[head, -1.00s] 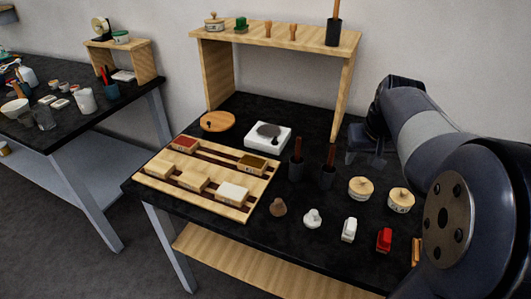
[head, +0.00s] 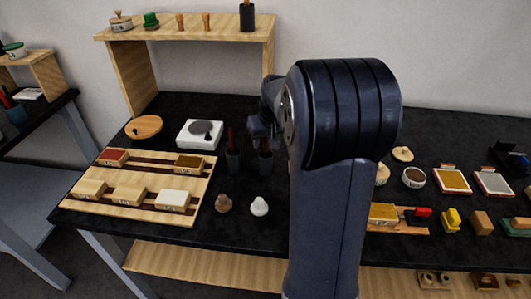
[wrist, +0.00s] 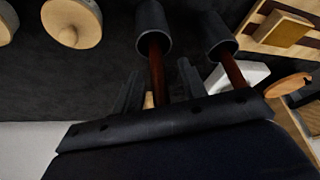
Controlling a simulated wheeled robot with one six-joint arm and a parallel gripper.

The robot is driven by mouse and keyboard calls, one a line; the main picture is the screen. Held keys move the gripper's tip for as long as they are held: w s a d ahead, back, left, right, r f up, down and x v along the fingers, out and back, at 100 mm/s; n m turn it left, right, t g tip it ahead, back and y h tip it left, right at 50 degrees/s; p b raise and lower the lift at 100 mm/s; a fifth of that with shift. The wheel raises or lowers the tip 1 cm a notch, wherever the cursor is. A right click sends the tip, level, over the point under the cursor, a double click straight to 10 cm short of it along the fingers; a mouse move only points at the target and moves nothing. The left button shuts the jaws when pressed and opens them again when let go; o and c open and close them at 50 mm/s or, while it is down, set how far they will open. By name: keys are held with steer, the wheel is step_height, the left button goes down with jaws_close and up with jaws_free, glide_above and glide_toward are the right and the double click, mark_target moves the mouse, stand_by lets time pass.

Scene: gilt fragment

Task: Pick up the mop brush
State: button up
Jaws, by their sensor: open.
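Two dark cylindrical pots stand side by side on the black table, a left pot (head: 233,160) and a right pot (head: 265,163), each with a red-brown handle rising from it. I cannot tell which handle belongs to the mop brush; any bristles are hidden. In the wrist view, one handle (wrist: 157,70) appears between the fingers of my open gripper (wrist: 160,88), and the other handle (wrist: 232,70) lies right of them. Contact cannot be judged. In the head view my gripper (head: 258,125) is beside the pots, partly hidden by my arm.
A wooden shelf (head: 185,32) behind holds another dark pot (head: 247,17). A white block (head: 200,134) and a wooden tray of blocks (head: 140,190) are left of the pots. Several jars and pads fill the right side.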

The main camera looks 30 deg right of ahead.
steer(key=shift+x, duration=0.8)
steer(key=shift+c, duration=0.3)
jaws_close()
